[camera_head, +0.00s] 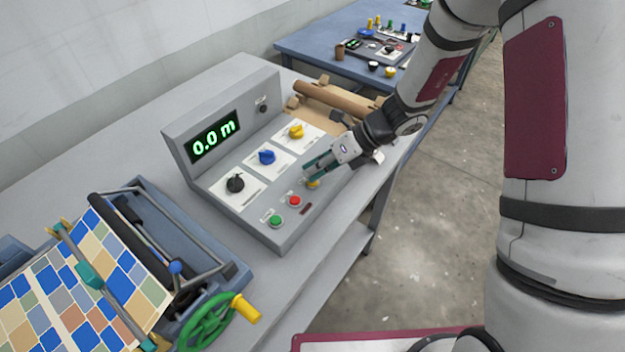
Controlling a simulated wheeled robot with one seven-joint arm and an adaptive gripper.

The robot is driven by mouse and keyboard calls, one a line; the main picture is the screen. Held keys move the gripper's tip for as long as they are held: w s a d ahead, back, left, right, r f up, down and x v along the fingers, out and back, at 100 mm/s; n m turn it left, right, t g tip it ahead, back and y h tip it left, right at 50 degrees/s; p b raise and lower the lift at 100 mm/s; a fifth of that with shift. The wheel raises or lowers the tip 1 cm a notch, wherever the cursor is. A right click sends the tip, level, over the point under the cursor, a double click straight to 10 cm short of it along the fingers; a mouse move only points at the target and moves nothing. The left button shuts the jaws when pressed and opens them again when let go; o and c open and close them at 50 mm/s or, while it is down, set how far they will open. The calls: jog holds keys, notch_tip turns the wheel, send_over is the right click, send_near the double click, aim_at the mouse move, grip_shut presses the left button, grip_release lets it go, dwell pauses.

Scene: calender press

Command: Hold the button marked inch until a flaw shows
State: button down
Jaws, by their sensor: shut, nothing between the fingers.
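A grey control console (282,232) stands on the bench with a green display (214,136) reading 0.0 m. On its face are a green button (275,219), a red button (295,200) and a yellow button (312,184). My gripper (308,176) is shut and empty, its tips at the yellow button and partly covering it. I cannot tell whether they touch it. The button labels are too small to read. The patterned sheet (75,290) lies on the press at lower left, with coloured squares; no flaw can be made out.
Black (235,183), blue (266,156) and yellow (296,131) knobs sit on the console. A green handwheel (206,322) with a yellow handle is at the front left. A brown roll (335,100) lies behind the console. A blue table (330,30) stands farther back.

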jog(key=shift+r, duration=0.15)
jog(key=shift+r+p, duration=0.3)
jog(key=shift+r, duration=0.35)
jog(key=shift+r+p, duration=0.85)
jog(key=shift+r, duration=1.6)
jog(key=s+d+r+n+h, duration=0.2)
jog(key=s+d+r+n, duration=0.1)
jog(key=s+r+n, duration=0.3)
jog(key=s+d+r+n+h, duration=0.1)
jog(key=s+d+r+n, duration=0.2)
jog(key=r+n, duration=0.5)
jog(key=s+d+r+n+t+h, duration=0.5)
jog(key=s+d+r+n, duration=0.4)
jog(key=s+d+n, duration=0.2)
jog(key=s+n+h+b, duration=0.1)
jog(key=s+n, duration=0.1)
jog(key=s, duration=0.1)
jog(key=shift+s+d, duration=0.2)
jog(key=shift+d, duration=0.2)
